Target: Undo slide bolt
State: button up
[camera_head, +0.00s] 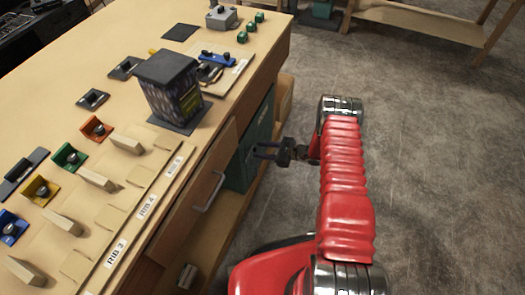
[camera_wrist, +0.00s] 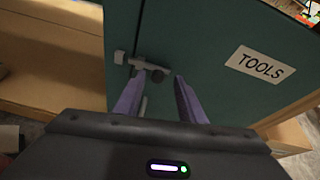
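The slide bolt (camera_wrist: 147,65) is a small grey bar with a dark round knob (camera_wrist: 158,75) near its right end, lying across a vertical seam in the green tool cabinet (camera_wrist: 207,35). A small light bracket (camera_wrist: 120,57) sits at its left end. In the wrist view my gripper (camera_wrist: 157,88) is open and empty. Its two purplish fingers stand on either side of the bolt's knob, and I cannot tell whether they touch it. In the head view my gripper (camera_head: 280,153) is beside the green cabinet (camera_head: 247,150) under the workbench. The bolt is not visible there.
A white TOOLS label (camera_wrist: 260,63) is on the cabinet, right of the bolt. The wooden workbench (camera_head: 110,65) carries a dark patterned box (camera_head: 170,88), colored switches and wooden blocks. A drawer handle (camera_head: 210,191) juts from its front. The concrete floor (camera_head: 440,130) to the right is clear.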

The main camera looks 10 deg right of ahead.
jog(key=v, duration=1.3)
jog(key=shift+s+d, duration=0.2)
jog(key=shift+d, duration=0.1)
dwell(0.3)
jog(key=s+a+r+n+g, duration=0.2)
jog(key=s+a+n+g, duration=0.25)
jog(key=s, duration=0.55)
jog(key=s+a+r+n+h, duration=0.2)
jog(key=s+r+n, duration=0.4)
jog(key=r, duration=0.9)
jog(key=s+a+r+n+t+h, duration=0.1)
jog(key=s+a+r+n+h, duration=0.2)
jog(key=r, duration=1.3)
jog(key=s+a+r+n+t+h, duration=0.1)
jog(key=s+r+n+h, duration=0.4)
jog(key=s+r+n, duration=0.5)
notch_tip(320, 180, up, 5)
jog(key=shift+a+r+h, duration=0.2)
jog(key=shift+a+h, duration=0.2)
jog(key=shift+a, duration=0.5)
